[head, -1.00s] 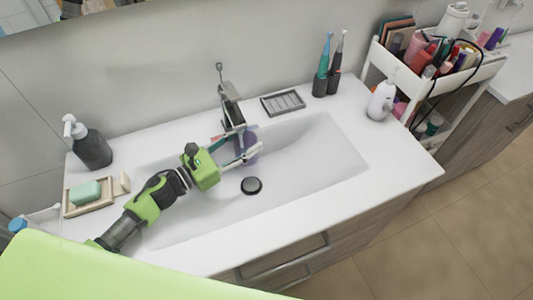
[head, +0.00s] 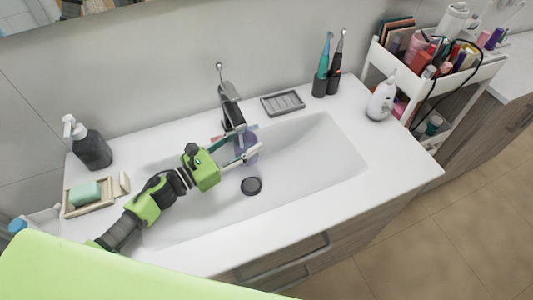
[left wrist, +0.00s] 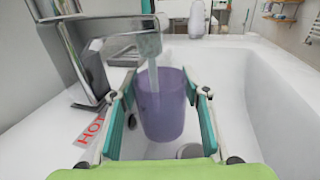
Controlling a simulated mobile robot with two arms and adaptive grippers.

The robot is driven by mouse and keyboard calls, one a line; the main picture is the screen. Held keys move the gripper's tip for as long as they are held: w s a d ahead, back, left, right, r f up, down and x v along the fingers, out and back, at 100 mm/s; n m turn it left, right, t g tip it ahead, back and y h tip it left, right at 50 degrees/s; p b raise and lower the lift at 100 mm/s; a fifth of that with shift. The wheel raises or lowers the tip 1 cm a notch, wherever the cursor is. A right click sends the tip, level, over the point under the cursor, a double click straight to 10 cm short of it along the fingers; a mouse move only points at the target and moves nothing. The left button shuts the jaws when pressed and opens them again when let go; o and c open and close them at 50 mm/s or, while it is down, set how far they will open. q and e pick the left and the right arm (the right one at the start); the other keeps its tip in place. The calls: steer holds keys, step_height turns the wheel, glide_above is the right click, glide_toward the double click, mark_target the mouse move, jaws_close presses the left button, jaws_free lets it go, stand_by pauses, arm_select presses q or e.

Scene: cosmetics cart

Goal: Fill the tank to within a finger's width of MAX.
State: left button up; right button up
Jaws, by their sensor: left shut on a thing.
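A translucent purple cup-like vessel (left wrist: 163,105) stands upright between the fingers of my left gripper (left wrist: 160,110), which is shut on it. In the head view my left gripper (head: 236,150) reaches over the sink, and the purple vessel (head: 248,146) shows partly behind its fingers. The metal faucet (head: 232,105) is right above the vessel. In the left wrist view a pale thin stream, seemingly water, runs from the spout (left wrist: 125,45) into the vessel. The water level and any MAX mark cannot be made out. A white bottle-like device (head: 381,101) stands right of the sink.
The white sink (head: 310,160) has a dark drain (head: 251,186). A red HOT label (left wrist: 92,130) lies beside the faucet base. A soap dispenser (head: 91,148) and soap dish (head: 70,210) are at left. Toothbrushes (head: 327,72) and a full cart (head: 435,75) are at right.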

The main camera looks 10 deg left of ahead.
stand_by(0.3)
arm_select(q)
steer(key=d+r+p, duration=0.5)
steer(key=d+r, duration=0.1)
steer(key=d, duration=0.5)
steer(key=shift+w+p, duration=0.3)
stand_by(0.6)
stand_by(0.6)
